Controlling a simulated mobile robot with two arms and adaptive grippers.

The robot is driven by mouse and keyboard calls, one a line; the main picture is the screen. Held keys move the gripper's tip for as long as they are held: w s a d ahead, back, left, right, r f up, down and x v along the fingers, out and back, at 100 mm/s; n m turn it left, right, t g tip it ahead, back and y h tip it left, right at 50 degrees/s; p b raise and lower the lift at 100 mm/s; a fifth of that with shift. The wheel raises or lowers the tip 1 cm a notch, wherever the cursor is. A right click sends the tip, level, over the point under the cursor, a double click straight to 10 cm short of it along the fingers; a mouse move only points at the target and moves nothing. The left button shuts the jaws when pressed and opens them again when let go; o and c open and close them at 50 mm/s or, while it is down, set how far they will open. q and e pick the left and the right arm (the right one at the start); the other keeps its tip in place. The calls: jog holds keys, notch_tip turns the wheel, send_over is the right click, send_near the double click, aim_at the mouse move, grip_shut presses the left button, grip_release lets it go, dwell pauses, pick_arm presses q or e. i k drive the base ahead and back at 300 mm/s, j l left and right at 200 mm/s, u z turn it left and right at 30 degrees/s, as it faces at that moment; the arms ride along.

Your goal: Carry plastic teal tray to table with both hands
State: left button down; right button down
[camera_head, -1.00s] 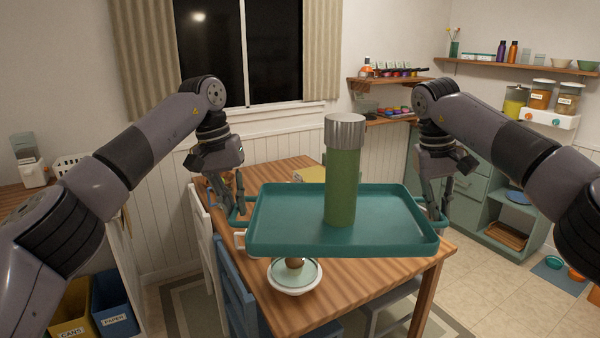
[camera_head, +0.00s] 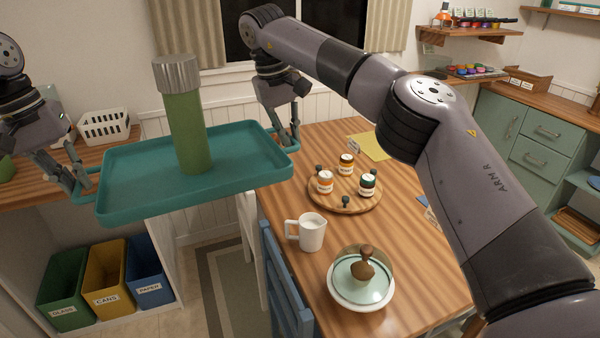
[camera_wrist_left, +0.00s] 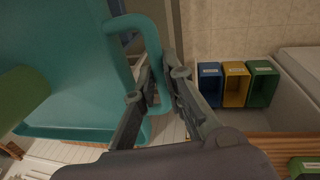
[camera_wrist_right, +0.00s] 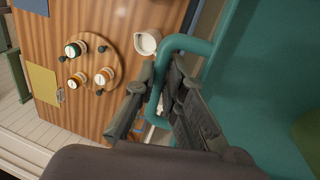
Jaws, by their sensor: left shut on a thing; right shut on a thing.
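The teal tray (camera_head: 235,168) is held up in the air at the left of the head view, between my two grippers. A green cylinder with a grey ribbed cap (camera_head: 188,125) stands upright on it. My left gripper (camera_head: 80,182) is shut on the tray's left handle; the left wrist view shows the fingers around that handle (camera_wrist_left: 152,60). My right gripper (camera_head: 290,142) is shut on the right handle, which shows in the right wrist view (camera_wrist_right: 165,75). The wooden table (camera_head: 290,215) is to the right of the tray and lower.
On the table are a round wooden board (camera_head: 345,205) with several jars, a white mug (camera_head: 308,233), a lidded bowl (camera_head: 361,290) and a yellow sheet (camera_head: 373,146). A blue chair (camera_head: 284,285) stands at its left side. Bins (camera_head: 107,285) sit below the left counter.

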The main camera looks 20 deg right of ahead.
aim_at(406, 254)
jog(key=i+j+u, duration=0.1)
jog(key=i, duration=0.45)
jog(key=i+j+u, duration=0.1)
jog(key=i, duration=0.4)
jog(key=i+z, duration=0.3)
jog(key=i, duration=0.2)
jog(key=i+j+z, duration=0.25)
jog(key=i, duration=0.25)
jog(key=i+l+z, duration=0.1)
jog(key=z, duration=0.35)
jog(key=i+z, duration=0.1)
jog(key=z, duration=2.2)
